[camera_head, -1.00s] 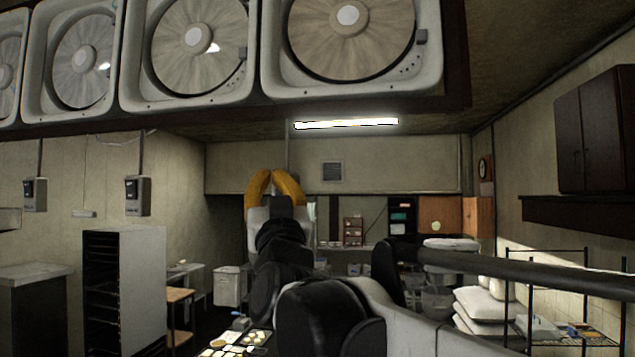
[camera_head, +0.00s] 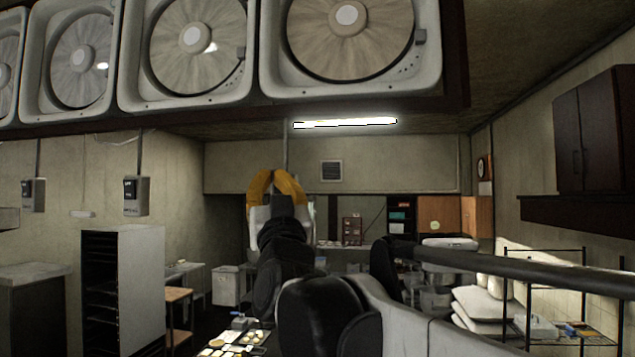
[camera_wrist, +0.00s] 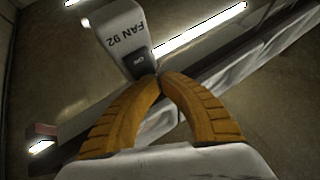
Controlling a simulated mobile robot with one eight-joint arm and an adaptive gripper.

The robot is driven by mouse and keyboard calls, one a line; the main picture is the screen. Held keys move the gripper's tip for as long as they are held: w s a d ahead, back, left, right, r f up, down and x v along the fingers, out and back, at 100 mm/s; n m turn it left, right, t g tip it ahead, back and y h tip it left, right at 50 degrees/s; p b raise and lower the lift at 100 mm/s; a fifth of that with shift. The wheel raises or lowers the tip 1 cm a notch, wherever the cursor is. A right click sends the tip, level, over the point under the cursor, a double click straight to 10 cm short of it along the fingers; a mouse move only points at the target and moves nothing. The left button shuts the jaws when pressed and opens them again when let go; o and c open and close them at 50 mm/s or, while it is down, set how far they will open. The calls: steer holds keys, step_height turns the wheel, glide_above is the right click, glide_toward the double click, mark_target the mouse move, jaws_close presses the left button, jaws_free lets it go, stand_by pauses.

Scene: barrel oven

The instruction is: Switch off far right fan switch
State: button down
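In the wrist view a grey switch box (camera_wrist: 122,35) hangs just beyond my fingertips. Its upside-down label reads FAN with a number, and a small ON mark shows at its end near my fingers. My gripper (camera_wrist: 160,77) has its two yellow fingers arched together, tips meeting or nearly so, close to the ON end of the box. I cannot tell whether they touch it. In the head view my gripper (camera_head: 272,173) is raised in front of a thin hanging conduit. The box there is hidden behind my gripper.
Two similar switch boxes, one (camera_head: 137,195) and another (camera_head: 33,194), hang further left. Large round fans, the rightmost (camera_head: 350,45), line the panel above. A grey rack (camera_head: 125,285) stands at left, and a dark wall cabinet (camera_head: 590,130) is at right.

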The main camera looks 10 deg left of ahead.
steer(key=shift+w, duration=0.2)
steer(key=shift+s, duration=0.2)
steer(key=shift+s, duration=0.7)
steer(key=shift+f, duration=0.1)
steer(key=shift+s+a+f, duration=0.15)
steer(key=shift+s, duration=1.1)
steer(key=shift+s+a+f, duration=0.1)
steer(key=shift+s, duration=1.1)
steer(key=shift+f, duration=0.1)
